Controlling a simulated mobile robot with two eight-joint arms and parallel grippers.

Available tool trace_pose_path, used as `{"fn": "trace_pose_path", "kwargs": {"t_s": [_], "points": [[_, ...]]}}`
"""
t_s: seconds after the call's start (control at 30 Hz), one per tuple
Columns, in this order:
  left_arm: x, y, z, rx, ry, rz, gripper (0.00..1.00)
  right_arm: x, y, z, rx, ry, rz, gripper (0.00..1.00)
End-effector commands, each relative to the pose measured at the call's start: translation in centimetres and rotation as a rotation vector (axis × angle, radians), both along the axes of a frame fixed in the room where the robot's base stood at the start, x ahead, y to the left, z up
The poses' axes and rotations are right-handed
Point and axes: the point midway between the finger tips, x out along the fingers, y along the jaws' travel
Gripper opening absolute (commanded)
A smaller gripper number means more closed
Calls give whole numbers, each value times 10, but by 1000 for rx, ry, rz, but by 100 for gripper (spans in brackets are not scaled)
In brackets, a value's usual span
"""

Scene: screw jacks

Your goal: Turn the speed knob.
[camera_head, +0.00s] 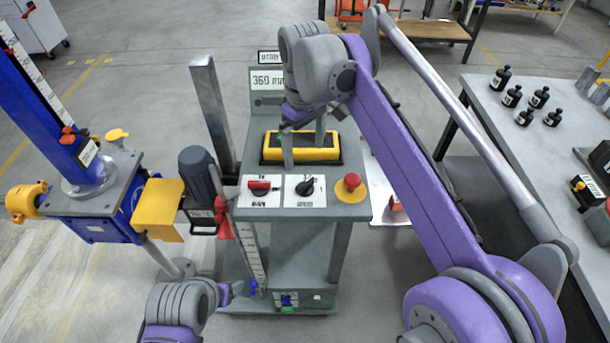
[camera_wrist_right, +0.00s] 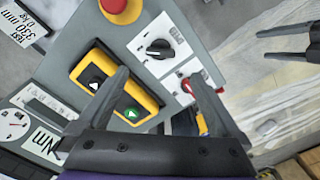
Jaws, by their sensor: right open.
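The console top carries a black rotary knob (camera_head: 306,187) on a white plate and a red-handled knob (camera_head: 260,185) on another white plate to its left. In the right wrist view the black knob (camera_wrist_right: 158,48) lies beyond the gap between my fingers, and the red knob (camera_wrist_right: 188,84) is close to the right-hand finger. My right gripper (camera_head: 304,146) is open and empty, above the yellow button box (camera_head: 270,155), behind the knobs. My left gripper (camera_wrist_right: 284,43) shows in the right wrist view, fingers apart and empty, away from the console.
A red mushroom button (camera_head: 350,186) stands right of the black knob. A grey motor (camera_head: 199,170) and a blue screw jack (camera_head: 90,190) stand left of the console. A grey table (camera_head: 500,130) with black bottles is at the right.

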Motion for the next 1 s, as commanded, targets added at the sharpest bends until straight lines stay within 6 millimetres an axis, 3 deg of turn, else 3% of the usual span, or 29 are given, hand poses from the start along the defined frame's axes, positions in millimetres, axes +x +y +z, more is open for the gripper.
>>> {"fn": "trace_pose_path", "kwargs": {"t_s": [0.3, 0.5, 0.7, 0.97, 1.0], "points": [[-3, 0, -10, 0, 6, 0, 75, -1, -1, -60, 0, 0, -2, 100], [-4, 0, -13, 0, 8, 0, 75, -1, -1, -89, 0, 0, -3, 100], [-4, 0, -14, 0, 8, 0, 75, -1, -1, -101, 1, -1, -3, 100], [-4, 0, -14, 0, 8, 0, 75, -1, -1, -102, 1, -1, -3, 100], [-4, 0, -14, 0, 8, 0, 75, -1, -1, -102, 1, -1, -3, 93]]}}
